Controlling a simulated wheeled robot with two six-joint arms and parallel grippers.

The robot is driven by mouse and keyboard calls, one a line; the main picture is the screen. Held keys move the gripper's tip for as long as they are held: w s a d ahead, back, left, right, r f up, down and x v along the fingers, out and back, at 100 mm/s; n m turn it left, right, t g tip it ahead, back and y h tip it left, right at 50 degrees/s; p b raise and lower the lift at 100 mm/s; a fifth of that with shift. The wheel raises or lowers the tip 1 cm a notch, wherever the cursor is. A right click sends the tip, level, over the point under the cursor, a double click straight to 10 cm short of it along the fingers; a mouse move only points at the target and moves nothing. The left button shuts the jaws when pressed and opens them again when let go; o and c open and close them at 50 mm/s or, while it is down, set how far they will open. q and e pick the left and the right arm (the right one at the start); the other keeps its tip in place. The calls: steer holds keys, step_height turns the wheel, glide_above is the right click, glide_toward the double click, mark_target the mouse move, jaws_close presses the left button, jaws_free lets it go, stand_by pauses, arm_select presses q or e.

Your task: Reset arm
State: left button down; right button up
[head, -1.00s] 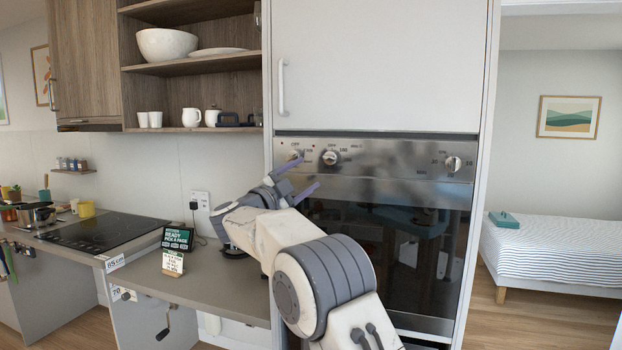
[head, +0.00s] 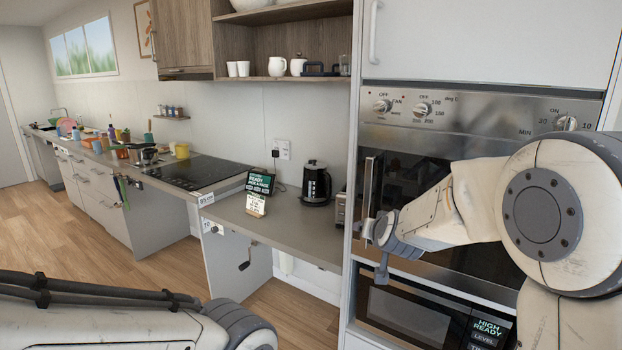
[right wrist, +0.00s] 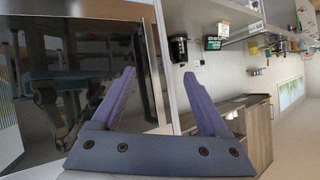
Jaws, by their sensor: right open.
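My right arm comes in from the right in the head view, bent in front of the dark glass oven. Its gripper (head: 377,250) is near the oven's left edge, with its fingers partly hidden behind the wrist. In the right wrist view the two purple fingers of the right gripper (right wrist: 158,75) stand wide apart with nothing held between them. Whether any part touches the oven front (head: 440,190) is unclear. A link of my left arm shows at the lower left of the head view; its gripper is out of frame.
The grey counter (head: 285,232) left of the oven holds a black kettle (head: 316,184), a toaster (head: 341,208) and small signs (head: 259,184). A crank handle (head: 246,258) hangs below its front. A black hob (head: 190,170) lies farther left. The wooden floor (head: 125,240) there is clear.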

steer(key=s+d+f+n+g, duration=0.2)
steer(key=s+f+g, duration=0.45)
steer(key=s, duration=0.75)
steer(key=s+d+f+n+g, duration=0.1)
steer(key=s+d+f+g, duration=0.15)
steer(key=s+f, duration=0.9)
steer(key=s+a+r+n+g, duration=0.1)
steer(key=s+a+r+n, duration=0.2)
steer(key=s+a, duration=0.4)
steer(key=s+a+r+n+g+y, duration=0.1)
steer(key=s+a+r+n+g, duration=0.1)
steer(key=s+a+r+n, duration=0.2)
steer(key=s+a+r, duration=0.1)
steer(key=s+a, duration=0.2)
steer(key=s, duration=0.1)
steer(key=shift+s+a+r, duration=0.15)
steer(key=shift+s+r, duration=0.05)
steer(key=shift+r, duration=0.2)
